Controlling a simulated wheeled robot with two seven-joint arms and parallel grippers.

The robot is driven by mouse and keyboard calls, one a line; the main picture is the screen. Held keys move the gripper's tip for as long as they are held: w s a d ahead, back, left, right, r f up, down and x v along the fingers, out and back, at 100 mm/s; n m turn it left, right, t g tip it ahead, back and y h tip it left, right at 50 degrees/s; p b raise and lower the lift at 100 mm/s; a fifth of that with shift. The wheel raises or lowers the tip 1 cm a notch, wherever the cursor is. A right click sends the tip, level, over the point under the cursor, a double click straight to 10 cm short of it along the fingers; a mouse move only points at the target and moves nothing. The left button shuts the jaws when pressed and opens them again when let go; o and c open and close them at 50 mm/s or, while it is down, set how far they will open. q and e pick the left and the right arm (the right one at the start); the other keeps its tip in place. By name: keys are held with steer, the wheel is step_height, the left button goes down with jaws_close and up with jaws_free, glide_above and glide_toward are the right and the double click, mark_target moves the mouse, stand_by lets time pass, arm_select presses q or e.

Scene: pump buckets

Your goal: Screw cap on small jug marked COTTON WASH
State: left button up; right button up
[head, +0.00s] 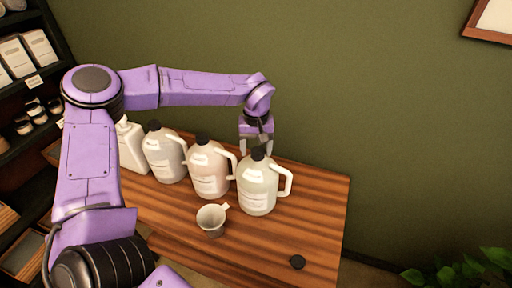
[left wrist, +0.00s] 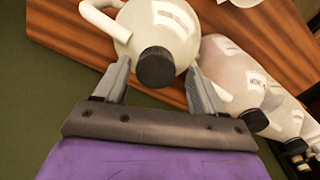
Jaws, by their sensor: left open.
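Three white handled jugs stand in a row on the wooden table. The rightmost jug (head: 258,190) has a black cap (head: 258,153) on its neck; its label is too small to read. My left gripper (head: 257,148) is open, pointing down at this cap from behind. In the left wrist view the cap (left wrist: 156,67) shows between the two separated fingers, with visible gaps on both sides. The middle jug (head: 208,170) and left jug (head: 164,155) also wear dark caps. Another black cap (head: 297,262) lies loose near the table's front right. My right gripper is out of view.
A grey cup (head: 211,219) stands in front of the jugs. A white bottle (head: 131,148) stands left of them, partly behind my arm. Shelves (head: 30,90) rise at the left. The table (head: 320,205) is clear right of the jugs.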

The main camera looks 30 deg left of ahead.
arm_select(q)
steer(key=n, duration=0.2)
steer(key=shift+n, duration=0.4)
steer(key=n, duration=0.4)
steer(key=shift+b, duration=0.35)
steer(key=n+b, duration=0.1)
steer(key=n, duration=0.5)
steer(key=shift+f+n, duration=0.1)
steer(key=shift+n, duration=1)
steer(key=c, duration=1.2)
steer(key=shift+r, duration=0.2)
